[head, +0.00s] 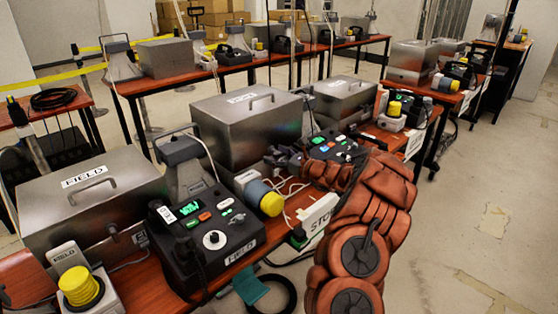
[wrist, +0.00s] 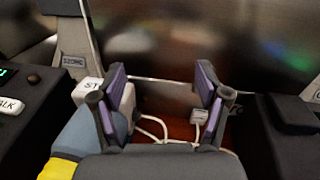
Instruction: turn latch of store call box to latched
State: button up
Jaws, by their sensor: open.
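The store call box (head: 335,149) is a dark box with a green-lit screen and coloured buttons on the middle bench in the head view, partly covered by my arm. A white STORE sign (head: 318,213) is at the bench front. In the wrist view, a dark box edge (wrist: 292,115) at the right seems to be the same box. I cannot make out its latch in either view. My gripper (head: 282,160) is at the box's left side. In the wrist view my gripper (wrist: 160,100) is open, with nothing held between its purple-padded fingers.
A blue lamp with a yellow cap (head: 270,203) stands left of my gripper; its white block (wrist: 93,86) reads "ST". The FIELD call box (head: 205,240) is further left. A steel case (head: 245,130) stands behind. White cables lie between. Floor is clear at right.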

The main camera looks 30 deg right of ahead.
aim_at(280, 154)
jog(key=d+f+m+h, duration=0.2)
jog(key=d+f+m, duration=0.15)
jog(key=d, duration=0.35)
jog(key=shift+n+t, duration=0.4)
jog(key=shift+n, duration=0.05)
jog(key=shift+f+x, duration=0.2)
jog(key=shift+x, duration=1.6)
jog(key=shift+f+x, duration=0.2)
jog(key=shift+x, duration=1.6)
jog(key=shift+s+a, duration=0.1)
jog(key=shift+a, duration=0.05)
jog(key=shift+c, duration=0.3)
jog(key=c, duration=1)
jog(key=shift+c, duration=0.6)
